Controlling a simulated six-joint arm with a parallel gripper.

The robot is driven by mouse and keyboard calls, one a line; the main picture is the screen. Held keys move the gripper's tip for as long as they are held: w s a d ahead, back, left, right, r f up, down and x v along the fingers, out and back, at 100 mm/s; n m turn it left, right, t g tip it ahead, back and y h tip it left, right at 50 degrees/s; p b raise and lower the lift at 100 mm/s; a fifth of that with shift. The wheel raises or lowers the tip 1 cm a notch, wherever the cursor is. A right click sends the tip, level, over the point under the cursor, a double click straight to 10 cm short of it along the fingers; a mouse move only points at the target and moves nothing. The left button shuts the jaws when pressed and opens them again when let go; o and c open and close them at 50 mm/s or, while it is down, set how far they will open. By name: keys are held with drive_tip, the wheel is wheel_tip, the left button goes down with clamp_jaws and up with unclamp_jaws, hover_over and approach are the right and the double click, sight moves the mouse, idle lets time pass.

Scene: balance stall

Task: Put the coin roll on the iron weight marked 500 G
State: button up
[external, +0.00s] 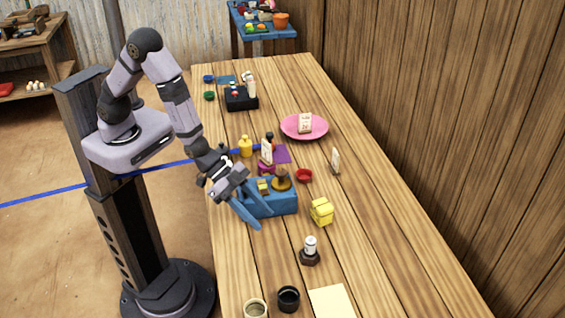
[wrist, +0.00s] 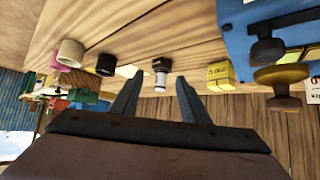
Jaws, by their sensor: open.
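A dark six-sided iron weight (external: 310,258) stands on the table's near half; no marking on it is readable. A pale upright cylinder with a dark band, which looks like the coin roll (external: 310,243), stands on top of it. In the wrist view, upside down, the weight (wrist: 162,62) and the coin roll (wrist: 161,79) show beyond my fingertips, between them in the picture. My gripper (external: 259,218) is open and empty, beside the blue box and apart from the roll. In the wrist view my gripper (wrist: 160,75) shows both fingers spread.
The blue box (external: 272,205) carries a brown knobbed weight (external: 281,181). A yellow block (external: 322,211) sits between box and iron weight. A black cup (external: 288,298), a cream cup (external: 255,309) and a pale sheet (external: 332,302) lie nearer.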

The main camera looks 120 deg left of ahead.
drive_tip(key=s+d+r+g, duration=0.1)
drive_tip(key=s+g, duration=0.2)
drive_tip(key=s, duration=0.6)
drive_tip(key=s+d+r+g, duration=0.1)
drive_tip(key=s+r+g, duration=0.1)
drive_tip(key=s, duration=0.8)
drive_tip(key=s+d+r+g, duration=0.1)
drive_tip(key=s+g, duration=0.4)
drive_tip(key=s, duration=0.5)
drive_tip(key=shift+r+h, duration=0.3)
drive_tip(key=shift+r, duration=0.45)
